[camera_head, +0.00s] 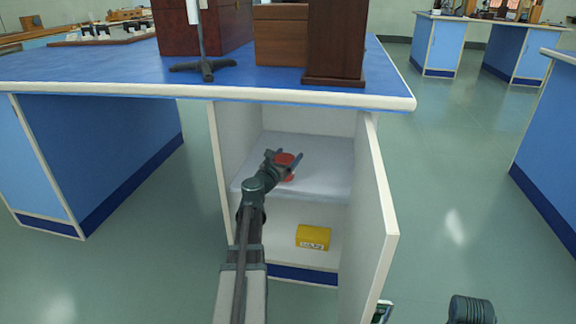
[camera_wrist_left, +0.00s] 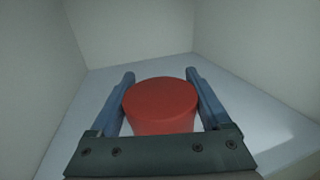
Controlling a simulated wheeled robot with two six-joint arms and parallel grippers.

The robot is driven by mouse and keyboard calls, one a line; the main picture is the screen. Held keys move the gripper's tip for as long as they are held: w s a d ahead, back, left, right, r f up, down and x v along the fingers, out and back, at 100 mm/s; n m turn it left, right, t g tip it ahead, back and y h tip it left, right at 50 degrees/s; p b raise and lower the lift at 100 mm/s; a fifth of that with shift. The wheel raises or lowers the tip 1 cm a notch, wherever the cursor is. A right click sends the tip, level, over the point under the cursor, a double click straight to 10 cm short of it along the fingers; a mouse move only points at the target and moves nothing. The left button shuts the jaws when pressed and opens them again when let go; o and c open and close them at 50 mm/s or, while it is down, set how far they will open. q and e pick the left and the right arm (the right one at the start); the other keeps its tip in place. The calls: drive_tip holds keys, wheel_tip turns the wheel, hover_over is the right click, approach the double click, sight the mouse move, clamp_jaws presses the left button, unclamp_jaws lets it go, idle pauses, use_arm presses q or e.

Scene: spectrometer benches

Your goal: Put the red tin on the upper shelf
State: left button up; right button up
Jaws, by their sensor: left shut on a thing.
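The red tin (camera_head: 284,158) is between the fingers of my left gripper (camera_head: 283,156), inside the open cabinet under the bench. The left wrist view shows the round red tin (camera_wrist_left: 160,98) upright, with a finger against each side; the gripper (camera_wrist_left: 165,85) is shut on it. The tin is over the white upper shelf (camera_head: 250,182), inside its front edge. I cannot tell whether its base touches the shelf. The gripper's palm hides the tin's lower near side. My right gripper is not clearly visible.
The cabinet door (camera_head: 375,215) stands open on the right. A yellow box (camera_head: 313,237) sits on the lower level (camera_head: 285,245). Above is the blue bench top (camera_head: 110,68) with wooden boxes and a stand. The upper shelf looks otherwise clear. Parts of my own right arm show at the bottom right.

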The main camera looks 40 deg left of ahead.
use_arm(q)
wheel_tip(320, 180, down, 2)
drive_tip(key=shift+f+b, duration=0.15)
drive_tip(key=shift+b, duration=0.5)
drive_tip(key=o, duration=1.5)
drive_tip(key=shift+c, duration=0.2)
drive_tip(key=v, duration=1.2)
drive_tip(key=shift+s, duration=0.1)
